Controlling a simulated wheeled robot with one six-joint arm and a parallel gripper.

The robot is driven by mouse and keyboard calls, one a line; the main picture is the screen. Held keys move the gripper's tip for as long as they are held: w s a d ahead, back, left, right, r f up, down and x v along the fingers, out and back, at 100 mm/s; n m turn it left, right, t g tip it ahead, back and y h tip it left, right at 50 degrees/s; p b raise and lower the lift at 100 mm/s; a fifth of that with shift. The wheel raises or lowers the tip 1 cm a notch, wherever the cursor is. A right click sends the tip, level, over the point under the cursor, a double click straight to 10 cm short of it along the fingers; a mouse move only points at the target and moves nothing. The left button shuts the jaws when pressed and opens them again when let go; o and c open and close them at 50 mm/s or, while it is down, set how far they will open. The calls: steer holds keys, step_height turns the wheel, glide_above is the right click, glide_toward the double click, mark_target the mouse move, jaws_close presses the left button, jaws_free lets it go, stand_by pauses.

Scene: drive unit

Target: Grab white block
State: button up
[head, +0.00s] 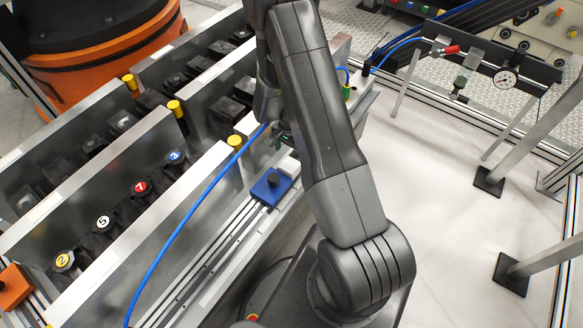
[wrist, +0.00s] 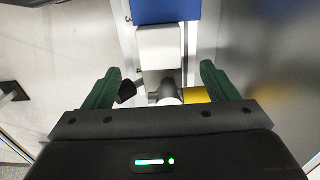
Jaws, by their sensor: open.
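A white block (wrist: 160,48) shows in the upper middle of the wrist view, right below a blue block (wrist: 165,10) at the top edge. My gripper (wrist: 160,84) is open, with its two green fingers apart at the left and right. The white block appears between and beyond the fingertips, with nothing visibly held. In the head view the blue block (head: 268,189) sits on a metal rail, and a white piece (head: 290,164) shows beside it, partly hidden by my arm. My gripper in the head view is mostly hidden behind my arm.
A yellow part (wrist: 196,95) and a dark knob (wrist: 126,91) lie near the fingers in the wrist view. In the head view, metal walls with yellow caps (head: 175,108) stand left. A blue hose (head: 190,215) crosses in front. White floor (head: 440,190) is open right.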

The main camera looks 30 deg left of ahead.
mark_target(290, 164)
steer(key=shift+s+f, duration=0.15)
steer(key=shift+f, duration=4.25)
steer(key=c, duration=1.4)
